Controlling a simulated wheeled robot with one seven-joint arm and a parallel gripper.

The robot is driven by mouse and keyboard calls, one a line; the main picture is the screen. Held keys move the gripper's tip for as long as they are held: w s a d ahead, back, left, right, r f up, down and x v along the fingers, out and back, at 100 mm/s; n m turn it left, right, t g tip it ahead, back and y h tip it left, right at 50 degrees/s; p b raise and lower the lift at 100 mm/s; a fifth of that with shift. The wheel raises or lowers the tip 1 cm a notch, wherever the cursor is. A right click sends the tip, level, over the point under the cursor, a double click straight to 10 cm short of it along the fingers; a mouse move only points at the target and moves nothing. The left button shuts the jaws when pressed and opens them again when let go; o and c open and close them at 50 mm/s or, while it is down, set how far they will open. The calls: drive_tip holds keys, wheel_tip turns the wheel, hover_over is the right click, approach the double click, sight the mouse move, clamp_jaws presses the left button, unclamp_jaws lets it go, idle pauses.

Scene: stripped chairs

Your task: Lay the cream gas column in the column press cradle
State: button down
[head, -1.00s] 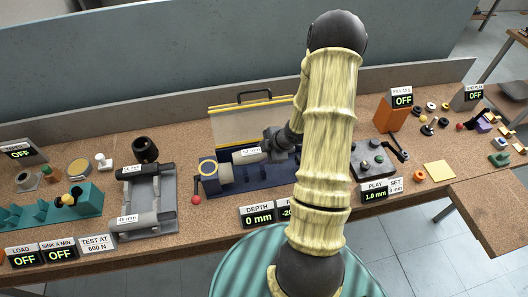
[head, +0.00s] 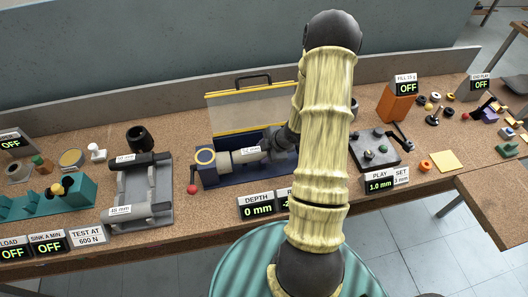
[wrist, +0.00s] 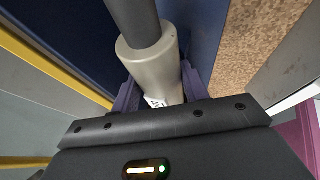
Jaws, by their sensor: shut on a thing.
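A clear guard panel with yellow edges (head: 245,112) stands behind the press. A red-knobbed lever (head: 192,189) is at its front left. A grey fixture holding dark and grey columns (head: 165,202) stands left. Readout boxes (head: 257,204) line the front.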

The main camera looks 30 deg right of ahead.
drive_tip(key=shift+s+f, duration=0.25)
drive_tip(key=shift+f, duration=0.15)
drive_tip(key=c, duration=0.7)
unclamp_jaws()
drive_tip(key=shift+f, duration=0.1)
drive_tip(key=shift+s, duration=0.2)
drive_tip(key=shift+o, duration=0.2)
drive_tip(key=shift+d+r, duration=0.2)
drive_tip(key=shift+r, duration=0.25)
drive_tip(key=p+v, duration=0.5)
drive_tip(key=v, duration=1.2)
drive_tip(key=shift+w, duration=0.35)
drive_tip(key=shift+r, duration=0.15)
drive_tip(key=shift+a, duration=0.1)
